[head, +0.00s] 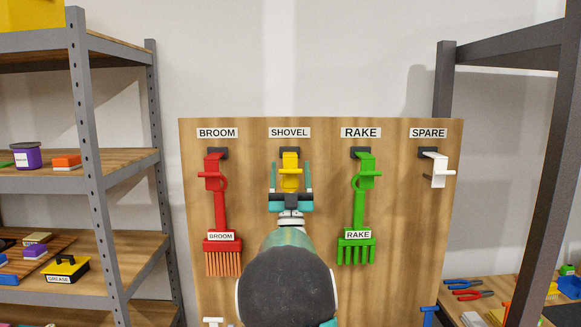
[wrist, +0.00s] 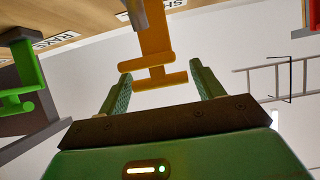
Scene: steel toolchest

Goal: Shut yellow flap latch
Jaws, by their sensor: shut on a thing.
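The yellow flap latch (head: 290,160) is on the hook under the SHOVEL label on the wooden board. It also shows in the wrist view (wrist: 154,45), with a crossbar near its lower end. My gripper (head: 290,178) is raised in front of it, one finger on each side.
A red broom (head: 222,220) hangs left and a green rake (head: 361,200) right, both close to my gripper. A white latch (head: 437,170) is under SPARE. Metal shelves (head: 90,150) stand at the left, and a dark frame (head: 445,90) at the right.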

